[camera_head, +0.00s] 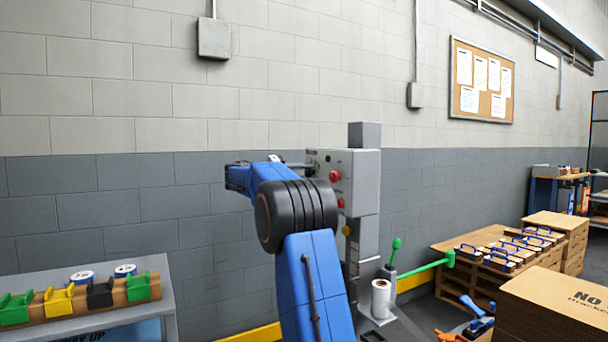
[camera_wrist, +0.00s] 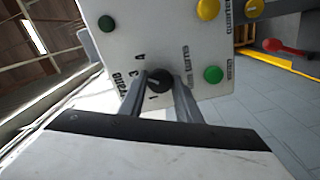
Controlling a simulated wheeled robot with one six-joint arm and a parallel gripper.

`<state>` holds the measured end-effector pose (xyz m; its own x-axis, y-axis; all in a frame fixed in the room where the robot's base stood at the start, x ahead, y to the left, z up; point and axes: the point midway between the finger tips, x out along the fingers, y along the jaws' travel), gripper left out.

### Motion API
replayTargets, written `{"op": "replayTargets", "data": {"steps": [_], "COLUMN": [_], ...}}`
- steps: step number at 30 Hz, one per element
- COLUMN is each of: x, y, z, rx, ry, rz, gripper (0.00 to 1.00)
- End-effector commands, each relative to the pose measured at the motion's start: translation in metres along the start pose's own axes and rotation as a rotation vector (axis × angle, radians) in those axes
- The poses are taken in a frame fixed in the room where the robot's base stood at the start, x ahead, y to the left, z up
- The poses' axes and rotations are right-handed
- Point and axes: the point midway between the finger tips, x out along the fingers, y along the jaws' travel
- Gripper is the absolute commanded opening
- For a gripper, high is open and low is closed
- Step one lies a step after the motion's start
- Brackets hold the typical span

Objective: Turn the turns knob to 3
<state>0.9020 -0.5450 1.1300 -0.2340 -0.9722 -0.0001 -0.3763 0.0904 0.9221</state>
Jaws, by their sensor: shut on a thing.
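The turns knob (camera_wrist: 159,80) is a small black dial on the light grey control panel (camera_wrist: 170,40), with the printed numbers 4, 3 and 1 legible around it in the wrist view. My gripper (camera_wrist: 160,84) is shut on this knob, with one grey finger on each side. The fingers cover part of the dial's surroundings, and I cannot tell which number the knob points to. In the head view the control box (camera_head: 352,168) stands on a grey column, and my blue arm hides the knob and most of the gripper.
In the head view a green lever (camera_head: 425,268) sticks out at right.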

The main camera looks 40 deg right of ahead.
Motion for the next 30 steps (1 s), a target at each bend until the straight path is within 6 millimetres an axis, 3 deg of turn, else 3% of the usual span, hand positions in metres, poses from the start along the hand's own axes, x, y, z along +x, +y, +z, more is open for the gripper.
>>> {"op": "replayTargets", "data": {"steps": [12,29,30], "x": [-0.0007,-0.0008,-0.0008], "y": [-0.0012,-0.0015,-0.0015], "z": [-0.0003,-0.0003,-0.0003], "rx": [-0.211,-0.246,-0.246], "ry": [0.001,0.001,0.001], "rz": [-0.001,-0.001,-0.001], "gripper": [0.08,0.08,0.35]}}
